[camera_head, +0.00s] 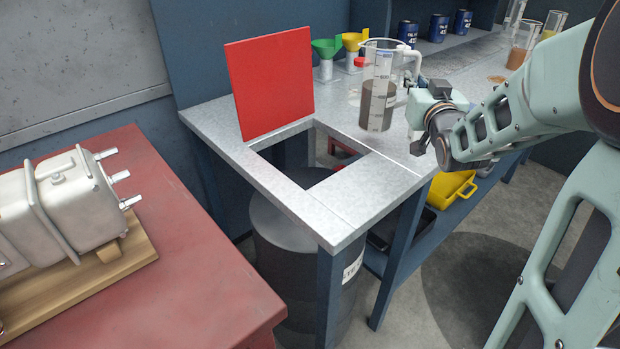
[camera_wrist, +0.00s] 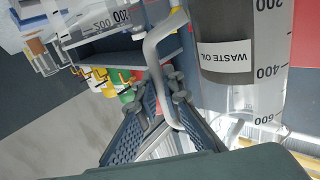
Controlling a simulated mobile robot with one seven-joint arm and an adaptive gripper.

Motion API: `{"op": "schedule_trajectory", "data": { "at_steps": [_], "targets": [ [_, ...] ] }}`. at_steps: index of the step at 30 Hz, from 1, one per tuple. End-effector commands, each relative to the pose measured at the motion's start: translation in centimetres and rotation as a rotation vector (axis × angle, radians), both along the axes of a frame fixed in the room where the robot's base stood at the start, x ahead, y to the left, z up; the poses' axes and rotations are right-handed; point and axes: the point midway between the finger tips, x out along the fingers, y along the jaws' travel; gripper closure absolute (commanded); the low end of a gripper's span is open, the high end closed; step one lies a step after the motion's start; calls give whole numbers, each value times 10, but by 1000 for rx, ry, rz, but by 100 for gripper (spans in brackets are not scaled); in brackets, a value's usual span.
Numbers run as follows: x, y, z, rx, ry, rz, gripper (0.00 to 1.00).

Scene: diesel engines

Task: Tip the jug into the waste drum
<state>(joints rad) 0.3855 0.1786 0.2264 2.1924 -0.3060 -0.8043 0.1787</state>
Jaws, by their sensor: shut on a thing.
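The clear jug (camera_head: 378,92) stands upright, with dark brown liquid in its lower half. It also shows upside down in the wrist view (camera_wrist: 240,95), with a WASTE OIL label and measuring marks. My gripper (camera_head: 415,88) is shut on its handle (camera_wrist: 155,50), from the right side. The jug is over the worktop, right of and behind the square opening; whether its base touches the top is unclear. The waste drum (camera_head: 290,235) stands on the floor under that opening, dark grey with a partly hidden white label. Its inside is not clearly visible.
A red panel (camera_head: 270,82) stands upright at the opening's back left edge. Blue cans (camera_head: 438,27) and beakers (camera_head: 524,42) stand farther right. A red bench (camera_head: 180,225) with an engine part (camera_head: 75,200) is at left.

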Motion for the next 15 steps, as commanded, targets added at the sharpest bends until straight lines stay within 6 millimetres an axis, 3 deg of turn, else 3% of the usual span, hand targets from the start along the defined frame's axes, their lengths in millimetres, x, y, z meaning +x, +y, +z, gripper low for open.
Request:
{"op": "schedule_trajectory", "data": {
  "at_steps": [15],
  "targets": [
    [0, 3, 7, -78, -22, -4, 100]
  ]
}}
